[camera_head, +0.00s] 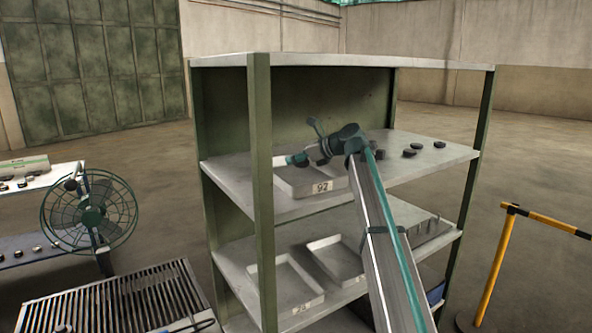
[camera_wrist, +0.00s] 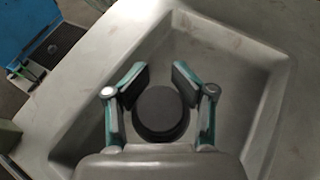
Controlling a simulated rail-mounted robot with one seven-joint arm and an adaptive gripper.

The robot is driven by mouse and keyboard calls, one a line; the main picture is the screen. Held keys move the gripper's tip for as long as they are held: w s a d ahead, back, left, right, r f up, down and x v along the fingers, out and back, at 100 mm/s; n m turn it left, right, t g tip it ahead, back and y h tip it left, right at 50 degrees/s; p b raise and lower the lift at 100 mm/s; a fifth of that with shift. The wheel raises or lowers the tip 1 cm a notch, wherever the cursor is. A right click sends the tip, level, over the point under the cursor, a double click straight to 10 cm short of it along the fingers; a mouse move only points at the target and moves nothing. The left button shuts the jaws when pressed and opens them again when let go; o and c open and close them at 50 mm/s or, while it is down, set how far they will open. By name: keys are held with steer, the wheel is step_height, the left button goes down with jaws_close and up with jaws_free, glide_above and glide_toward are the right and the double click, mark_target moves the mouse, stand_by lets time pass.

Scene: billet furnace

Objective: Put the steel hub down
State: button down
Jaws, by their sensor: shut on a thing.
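My gripper (camera_head: 298,159) reaches over the tray marked 92 (camera_head: 325,187) on the upper shelf. In the wrist view my gripper (camera_wrist: 160,78) is shut on the steel hub (camera_wrist: 161,113), a dark round disc between the two fingers. The grey tray (camera_wrist: 268,112) lies beneath and around the hub in that view. I cannot tell whether the hub touches the tray floor. In the head view the hub is too small to tell apart from the gripper.
Several dark round parts (camera_head: 410,152) stand on the upper shelf right of my arm. The green shelf post (camera_head: 261,160) stands close in front of the tray. Two more trays lie on the lower shelf. A fan (camera_head: 90,210) stands left; a yellow barrier (camera_head: 497,262) is right.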

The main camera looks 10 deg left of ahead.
steer(key=shift+w+d+f, duration=0.2)
steer(key=shift+w+f, duration=0.55)
steer(key=shift+f, duration=0.05)
steer(key=shift+w+f+p, duration=0.1)
steer(key=shift+f+p, duration=0.35)
steer(key=shift+f, duration=1.25)
steer(key=shift+c, duration=1.9)
jaws_free()
steer(key=shift+f, duration=0.15)
steer(key=b+v, duration=0.2)
steer(key=v, duration=1)
